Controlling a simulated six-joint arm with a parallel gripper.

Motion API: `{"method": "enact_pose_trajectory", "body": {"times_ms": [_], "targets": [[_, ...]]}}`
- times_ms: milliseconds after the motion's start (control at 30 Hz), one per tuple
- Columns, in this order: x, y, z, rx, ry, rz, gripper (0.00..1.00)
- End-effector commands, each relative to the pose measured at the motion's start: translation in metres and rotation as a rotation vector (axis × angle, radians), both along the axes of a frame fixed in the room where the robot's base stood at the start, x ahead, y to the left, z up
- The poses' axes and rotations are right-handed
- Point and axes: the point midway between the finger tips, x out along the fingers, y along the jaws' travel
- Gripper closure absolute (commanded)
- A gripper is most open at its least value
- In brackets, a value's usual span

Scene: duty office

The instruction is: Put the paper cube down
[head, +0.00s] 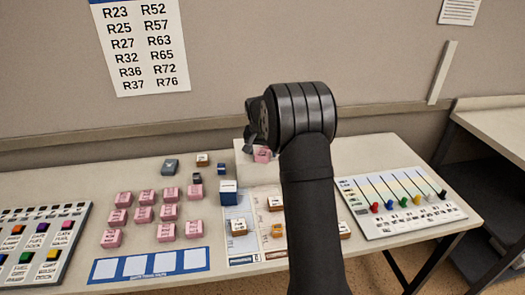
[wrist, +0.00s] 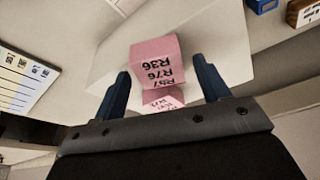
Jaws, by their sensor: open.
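A pink paper cube (wrist: 157,65) with black printed codes, including R36 and R76, rests on a pale surface in the wrist view. My gripper (wrist: 161,66) is open, with one dark blue finger on each side of the cube and visible gaps between. A second pink lettered patch (wrist: 160,100) shows just below it; I cannot tell whether it is another face or another piece. In the head view, a pink cube (head: 262,155) shows on a white raised block (head: 243,158) at the back of the table, partly behind my gripper (head: 250,138).
Several pink cubes (head: 143,214) stand in rows at left. A blue and white box (head: 228,192) stands near printed cards (head: 239,255). A blue-edged strip (head: 150,265) lies in front. A colored slider board (head: 400,202) is right; a button panel (head: 40,240) is left.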

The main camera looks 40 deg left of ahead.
Motion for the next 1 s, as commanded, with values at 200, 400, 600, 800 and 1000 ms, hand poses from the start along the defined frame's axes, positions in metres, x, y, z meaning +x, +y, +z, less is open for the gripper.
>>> {"method": "enact_pose_trajectory", "body": {"times_ms": [200, 400, 600, 800, 1000], "targets": [[-0.007, -0.002, 0.03, 0.003, -0.003, 0.001, 0.32], [-0.02, -0.007, 0.073, 0.003, -0.003, 0.002, 0.32], [-0.029, -0.011, 0.104, 0.002, -0.001, 0.0, 0.32], [-0.033, -0.013, 0.116, 0.001, -0.001, 0.0, 0.32], [-0.033, -0.013, 0.117, 0.001, 0.0, 0.001, 0.32]]}}
